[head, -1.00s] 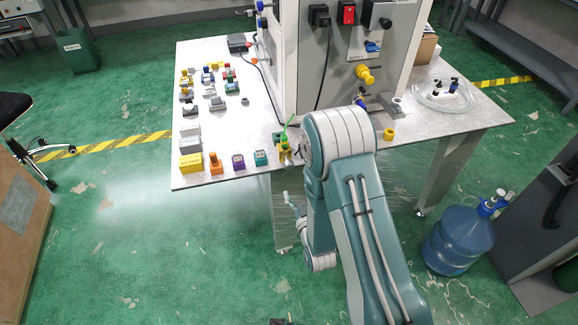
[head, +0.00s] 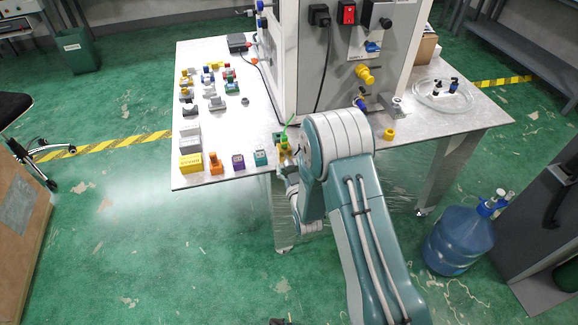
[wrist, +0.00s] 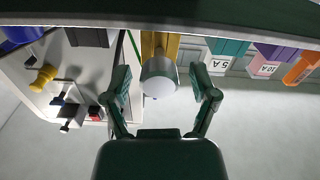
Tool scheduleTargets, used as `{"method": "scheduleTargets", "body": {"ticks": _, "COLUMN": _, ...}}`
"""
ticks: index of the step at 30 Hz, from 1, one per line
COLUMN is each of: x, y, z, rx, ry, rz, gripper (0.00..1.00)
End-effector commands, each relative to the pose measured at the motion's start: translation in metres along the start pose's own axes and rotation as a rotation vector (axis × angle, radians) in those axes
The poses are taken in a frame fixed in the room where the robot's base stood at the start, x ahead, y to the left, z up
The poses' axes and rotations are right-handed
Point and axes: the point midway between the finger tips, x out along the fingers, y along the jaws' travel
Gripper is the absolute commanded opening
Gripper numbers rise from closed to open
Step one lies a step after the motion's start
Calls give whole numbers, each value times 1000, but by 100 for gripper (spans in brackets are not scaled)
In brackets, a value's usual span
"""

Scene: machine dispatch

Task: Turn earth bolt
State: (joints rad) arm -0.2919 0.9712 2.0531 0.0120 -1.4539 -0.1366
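The earth bolt (wrist: 158,77) shows in the wrist view as a pale silver round head in front of a yellow bracket (wrist: 160,43). In the head view, a yellow-green fitting (head: 284,148) with a green wire stands at the table's front edge. My gripper (wrist: 160,83) is open, one finger on each side of the bolt head in the picture. Gaps show on both sides, so the fingers appear not to touch it. How deep the fingers reach along the bolt cannot be told.
The table edge (wrist: 230,31) runs close by the fingers. Teal, purple and orange blocks stand beside the bolt, one teal block (head: 260,157) nearest. The machine cabinet (head: 345,70) stands behind, with a yellow knob (head: 366,75). A water bottle (head: 459,240) is on the floor at right.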

Motion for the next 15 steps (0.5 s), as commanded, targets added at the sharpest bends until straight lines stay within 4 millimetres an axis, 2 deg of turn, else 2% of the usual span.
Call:
{"method": "scheduleTargets", "body": {"ticks": 1, "x": 0, "y": 0, "z": 0, "rx": 0, "ry": 0, "rz": 0, "gripper": 43}}
{"method": "scheduleTargets", "body": {"ticks": 2, "x": 0, "y": 0, "z": 0, "rx": 0, "ry": 0, "rz": 0, "gripper": 30}}
{"method": "scheduleTargets", "body": {"ticks": 3, "x": 0, "y": 0, "z": 0, "rx": 0, "ry": 0, "rz": 0, "gripper": 12}}
{"method": "scheduleTargets", "body": {"ticks": 4, "x": 0, "y": 0, "z": 0, "rx": 0, "ry": 0, "rz": 0, "gripper": 0}}
{"method": "scheduleTargets", "body": {"ticks": 11, "x": 0, "y": -1, "z": 0, "rx": 8, "ry": 1, "rz": -1, "gripper": 0}}
{"method": "scheduleTargets", "body": {"ticks": 15, "x": 0, "y": -1, "z": 0, "rx": 86, "ry": 1, "rz": -1, "gripper": 0}}
